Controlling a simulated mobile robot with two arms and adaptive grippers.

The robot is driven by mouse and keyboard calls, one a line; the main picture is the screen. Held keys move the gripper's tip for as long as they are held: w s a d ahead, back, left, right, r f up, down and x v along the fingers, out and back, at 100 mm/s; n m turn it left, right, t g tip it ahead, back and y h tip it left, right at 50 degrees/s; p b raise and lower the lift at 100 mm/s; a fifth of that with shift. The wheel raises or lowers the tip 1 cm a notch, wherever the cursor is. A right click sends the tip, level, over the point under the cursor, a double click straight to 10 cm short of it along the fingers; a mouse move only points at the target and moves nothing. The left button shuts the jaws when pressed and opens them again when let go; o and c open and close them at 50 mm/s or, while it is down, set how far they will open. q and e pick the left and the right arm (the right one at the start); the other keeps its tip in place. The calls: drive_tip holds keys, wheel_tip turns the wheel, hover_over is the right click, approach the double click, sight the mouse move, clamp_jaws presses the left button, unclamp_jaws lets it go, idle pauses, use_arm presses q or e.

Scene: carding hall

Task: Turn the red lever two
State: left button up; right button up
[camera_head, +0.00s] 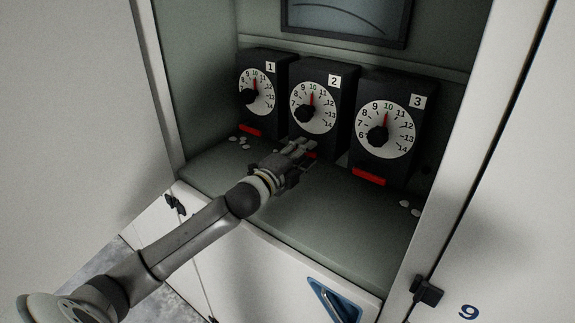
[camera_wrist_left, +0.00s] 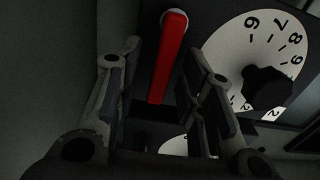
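The red lever two (camera_head: 311,155) is at the foot of the dark dial box numbered 2 (camera_head: 334,80), partly hidden behind my left gripper (camera_head: 301,150). In the left wrist view the red lever (camera_wrist_left: 169,58) runs from a pale round end down between the two fingers of my left gripper (camera_wrist_left: 165,52). The fingers are apart, with a visible gap on each side of the lever. The white dial (camera_head: 313,106) of box 2 has a black knob and a red pointer near 10. My right gripper is in neither view.
Box 1 (camera_head: 270,68) stands left and box 3 (camera_head: 417,101) right, with their own red levers (camera_head: 250,131) and (camera_head: 369,176). Small pale bits (camera_head: 243,141) lie on the grey shelf (camera_head: 330,210). Cabinet walls and an open door (camera_head: 95,100) flank the recess.

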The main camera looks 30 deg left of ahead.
use_arm(q)
drive_tip(key=s, duration=1)
drive_tip(key=shift+s+a, duration=0.4)
